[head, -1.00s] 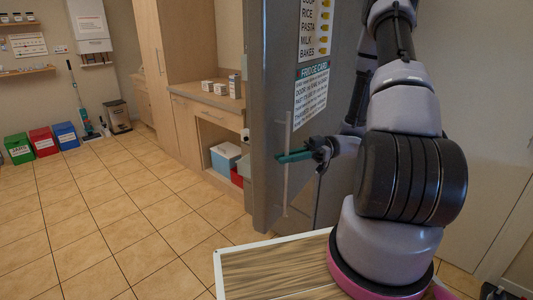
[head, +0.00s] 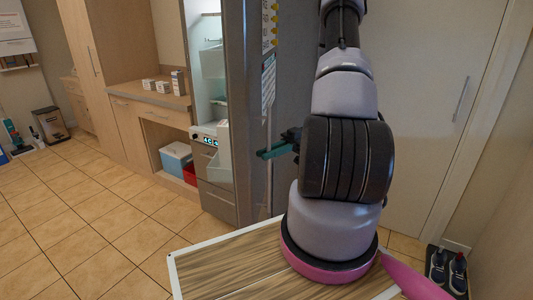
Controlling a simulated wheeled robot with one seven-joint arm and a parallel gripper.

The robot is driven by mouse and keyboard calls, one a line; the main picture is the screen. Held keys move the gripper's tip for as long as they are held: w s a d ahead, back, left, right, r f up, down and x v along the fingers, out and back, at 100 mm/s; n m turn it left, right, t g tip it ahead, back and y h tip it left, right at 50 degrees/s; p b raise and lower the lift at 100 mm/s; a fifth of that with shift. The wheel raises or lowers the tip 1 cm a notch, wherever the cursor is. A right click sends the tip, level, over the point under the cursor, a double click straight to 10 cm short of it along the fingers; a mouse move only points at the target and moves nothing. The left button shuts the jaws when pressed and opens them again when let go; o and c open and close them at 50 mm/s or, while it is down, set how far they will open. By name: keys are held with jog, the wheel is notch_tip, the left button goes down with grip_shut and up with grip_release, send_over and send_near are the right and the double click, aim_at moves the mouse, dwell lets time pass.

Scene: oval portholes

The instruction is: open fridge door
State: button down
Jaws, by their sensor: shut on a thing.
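The grey fridge door (head: 256,90) stands open in the head view, seen at a steep angle, with papers on its outer face. A slim pale vertical handle (head: 269,185) runs down that face. My gripper (head: 268,153), with teal fingers, is shut on the handle at about its middle. My arm hides part of the door and of my wrist. Left of the door, the pale fridge interior (head: 211,85) shows, with a small lit panel (head: 206,139) and a grey drawer front (head: 217,203) below.
A wooden counter (head: 150,97) with small boxes stands left of the fridge, with a blue bin (head: 175,158) and a red bin (head: 190,174) beneath. Tiled floor (head: 80,220) is clear at the left. Shoes (head: 447,270) lie on a mat at the right.

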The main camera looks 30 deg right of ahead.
jog(key=c, duration=1.2)
grip_release()
jog(key=shift+o, duration=0.2)
jog(key=shift+d, duration=0.1)
jog(key=v, duration=1)
jog(key=shift+d, duration=0.35)
